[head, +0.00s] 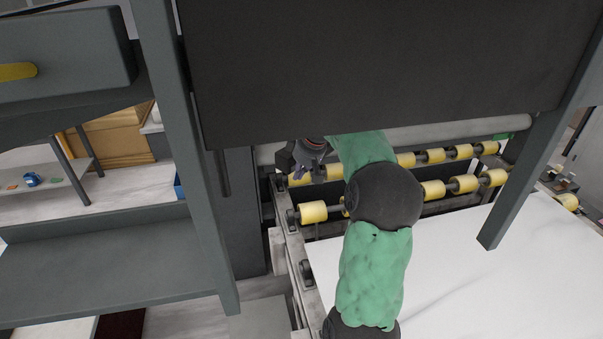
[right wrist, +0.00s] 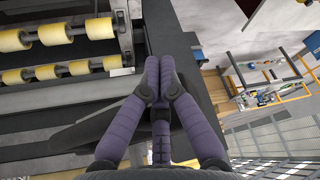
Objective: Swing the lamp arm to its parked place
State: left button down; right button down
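No lamp arm can be told apart for sure in either view. A thin dark bar (head: 222,172) hangs beside the grey upright in the head view; I cannot tell whether it is part of the lamp. My right gripper (head: 301,170) is at the far end of my green arm, partly hidden under the large dark panel, near the roller frame's left end. In the right wrist view its purple fingers (right wrist: 158,66) have their tips together, with nothing visible between them. A dark post lies behind the tips; contact cannot be told. My left gripper is not in view.
A large dark panel (head: 390,65) hangs above my right arm. Grey uprights (head: 185,150) stand at left and right. Yellow rollers (head: 313,212) run behind the white slab (head: 465,285). A yellow handle (head: 17,72) is at upper left. A shelf (head: 100,260) fills the lower left.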

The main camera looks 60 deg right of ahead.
aim_at(280, 161)
jog(key=shift+n+y, duration=0.3)
jog(key=shift+n, duration=0.4)
jog(key=w+p, duration=0.1)
jog(key=w, duration=0.1)
jog(key=w+p, duration=0.2)
jog(key=w, duration=0.1)
jog(key=w+d+p, duration=0.1)
jog(key=w+p, duration=0.1)
jog(key=shift+w+d+r, duration=0.1)
jog(key=shift+w+r, duration=0.1)
jog(key=shift+w, duration=0.2)
jog(key=shift+r, duration=0.1)
jog(key=shift+w, duration=0.1)
